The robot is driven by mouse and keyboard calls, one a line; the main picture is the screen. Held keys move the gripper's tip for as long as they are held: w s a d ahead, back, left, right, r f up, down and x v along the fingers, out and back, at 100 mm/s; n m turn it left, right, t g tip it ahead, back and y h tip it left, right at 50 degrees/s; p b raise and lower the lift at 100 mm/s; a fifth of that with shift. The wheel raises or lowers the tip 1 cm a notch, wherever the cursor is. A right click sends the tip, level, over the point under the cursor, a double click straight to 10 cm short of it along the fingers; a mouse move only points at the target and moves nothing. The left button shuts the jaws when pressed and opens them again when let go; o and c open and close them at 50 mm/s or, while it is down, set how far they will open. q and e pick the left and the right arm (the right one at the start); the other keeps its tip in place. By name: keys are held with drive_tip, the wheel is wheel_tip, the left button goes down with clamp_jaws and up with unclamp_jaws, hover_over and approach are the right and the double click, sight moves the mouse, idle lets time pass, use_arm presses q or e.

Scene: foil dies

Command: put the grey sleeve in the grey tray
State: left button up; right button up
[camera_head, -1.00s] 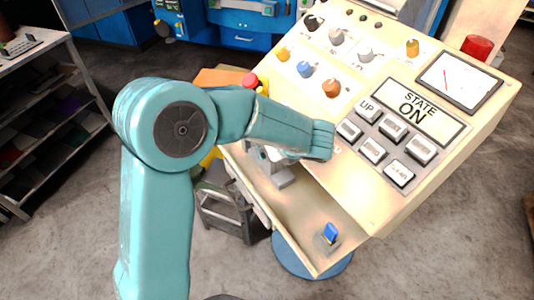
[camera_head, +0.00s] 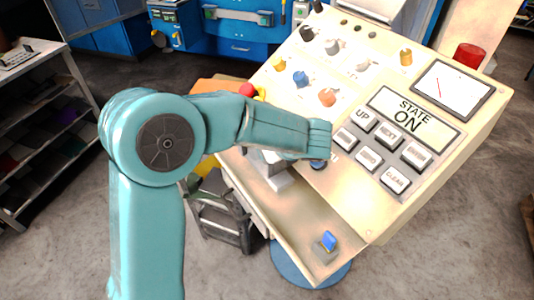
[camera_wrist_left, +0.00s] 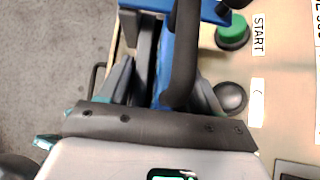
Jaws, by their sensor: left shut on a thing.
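My teal left arm enters the head view from the left, its wrist over the lower left of the cream console. The wrist hides the jaws there; a light grey block (camera_head: 279,178) shows just below it. In the left wrist view my left gripper (camera_wrist_left: 163,85) is shut on a dark curved bar (camera_wrist_left: 184,50) that crosses a blue part (camera_wrist_left: 165,70). I cannot tell how these two are joined. I cannot pick out the grey sleeve or the grey tray. My right gripper is not in view.
The console (camera_head: 345,205) carries knobs, keys and a STATE ON display (camera_head: 408,115). A blue piece (camera_head: 328,241) sits on its lower ledge. A dark step stool (camera_head: 222,220) stands beside the console.

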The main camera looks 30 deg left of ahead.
use_arm(q)
wheel_tip(320, 180, up, 17)
drive_tip(key=shift+w+r+p, duration=0.1)
drive_tip(key=shift+p, duration=0.65)
drive_tip(key=shift+r, duration=0.25)
